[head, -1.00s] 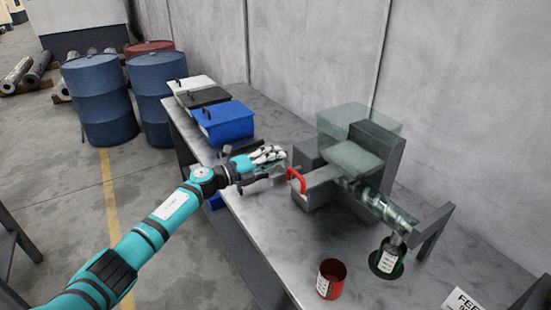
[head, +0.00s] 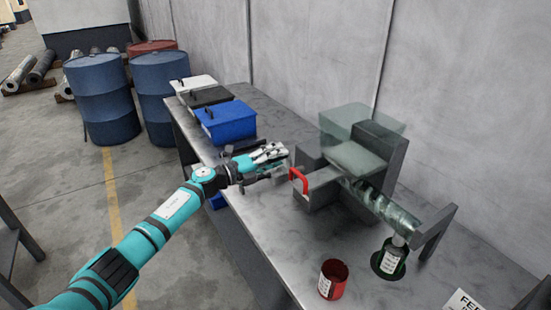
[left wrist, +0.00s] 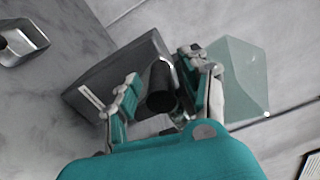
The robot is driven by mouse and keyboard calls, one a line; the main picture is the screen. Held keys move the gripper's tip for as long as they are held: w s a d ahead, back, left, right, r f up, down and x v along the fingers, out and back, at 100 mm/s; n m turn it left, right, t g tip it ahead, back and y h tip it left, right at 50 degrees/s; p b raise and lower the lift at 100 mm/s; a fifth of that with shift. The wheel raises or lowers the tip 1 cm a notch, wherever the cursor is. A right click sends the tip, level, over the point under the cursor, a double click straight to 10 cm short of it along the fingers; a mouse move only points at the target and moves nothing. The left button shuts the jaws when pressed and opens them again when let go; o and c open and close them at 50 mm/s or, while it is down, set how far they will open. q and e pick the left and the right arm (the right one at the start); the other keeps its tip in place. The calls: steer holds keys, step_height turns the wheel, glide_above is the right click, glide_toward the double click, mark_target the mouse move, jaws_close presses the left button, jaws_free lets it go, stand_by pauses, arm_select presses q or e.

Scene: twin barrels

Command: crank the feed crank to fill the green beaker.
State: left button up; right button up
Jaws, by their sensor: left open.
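The feed machine (head: 350,185) is a grey body with a clear hopper (head: 350,118) on top and a clear slanting tube (head: 385,203). The green beaker (head: 390,262), with a white label, stands upright below the tube's end. My left gripper (head: 274,160) is open at the machine's left side, near its red handle (head: 298,180). In the left wrist view my left gripper (left wrist: 160,66) has its fingers on either side of a black cylindrical grip (left wrist: 162,88), apparently the feed crank's. Contact cannot be told. The crank is mostly hidden in the head view. My right gripper is not in view.
A red beaker (head: 333,279) stands left of the green one on the metal table (head: 270,225). Blue (head: 226,122), black and white bins stand at the table's far end. A wall runs behind. A label card (head: 465,302) lies at the near right.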

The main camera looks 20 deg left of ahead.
arm_select(q)
steer(key=v, duration=1.2)
steer(key=shift+f, duration=0.1)
stand_by(0.8)
